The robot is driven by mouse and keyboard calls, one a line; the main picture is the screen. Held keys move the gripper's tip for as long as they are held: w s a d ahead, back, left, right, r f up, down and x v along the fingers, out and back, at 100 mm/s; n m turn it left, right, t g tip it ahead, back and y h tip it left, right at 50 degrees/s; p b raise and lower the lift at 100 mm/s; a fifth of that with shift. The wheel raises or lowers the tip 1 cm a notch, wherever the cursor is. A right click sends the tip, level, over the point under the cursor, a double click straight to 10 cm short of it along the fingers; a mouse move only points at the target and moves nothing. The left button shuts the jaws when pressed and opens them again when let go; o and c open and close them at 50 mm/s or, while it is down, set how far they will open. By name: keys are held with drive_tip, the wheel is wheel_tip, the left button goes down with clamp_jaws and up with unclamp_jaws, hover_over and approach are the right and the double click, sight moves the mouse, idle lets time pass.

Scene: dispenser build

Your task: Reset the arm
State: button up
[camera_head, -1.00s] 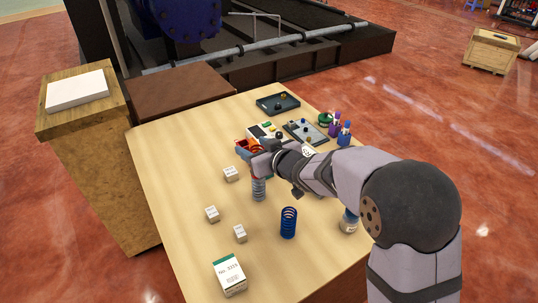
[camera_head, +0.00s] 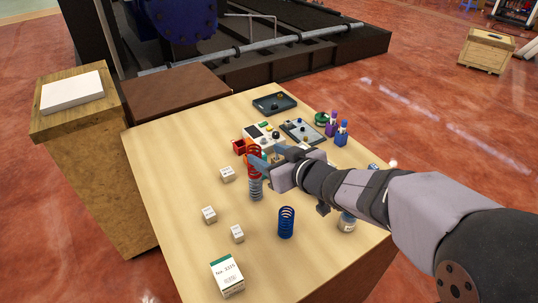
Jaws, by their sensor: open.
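My gripper (camera_head: 264,160) is at the middle of the table, with its open fingers close to a red coil spring (camera_head: 254,154). I cannot tell whether the fingers touch it. The red spring stands upright on top of a grey coil spring (camera_head: 256,189). My arm reaches in from the lower right and hides part of the table's right side.
A blue spring (camera_head: 286,222) stands nearby. Small white boxes (camera_head: 227,174) and a larger labelled box (camera_head: 227,275) lie left and front. Behind are a red bin (camera_head: 239,146), a control box (camera_head: 263,135), dark trays (camera_head: 274,103) and bottles (camera_head: 341,133).

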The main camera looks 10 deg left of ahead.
idle(0.4)
drive_tip(key=d+f+h, duration=0.5)
drive_tip(key=d+f, duration=0.2)
drive_tip(key=s+d+f+m+g+h, duration=0.1)
drive_tip(key=s+d+f+g, duration=0.1)
drive_tip(key=s+d+f, duration=0.1)
drive_tip(key=s+d+f+g+h, duration=0.2)
drive_tip(key=s+d+f, duration=0.1)
drive_tip(key=s+d, duration=0.2)
drive_tip(key=s+d+f+m+g+h, duration=0.1)
drive_tip(key=s+d+f+g+h, duration=0.1)
drive_tip(key=s+d+f, duration=0.2)
drive_tip(key=shift+s+d+m, duration=0.15)
drive_tip(key=shift+s+m, duration=0.1)
drive_tip(key=shift+m, duration=0.05)
drive_tip(key=s+d+m+g, duration=0.4)
drive_tip(key=s+d+m, duration=0.3)
drive_tip(key=s, duration=0.4)
wheel_tip(320, 180, down, 31)
drive_tip(key=b, duration=3.1)
drive_tip(key=shift+w+d+n, duration=0.15)
drive_tip(key=shift+d+n, duration=0.15)
drive_tip(key=shift+d, duration=0.15)
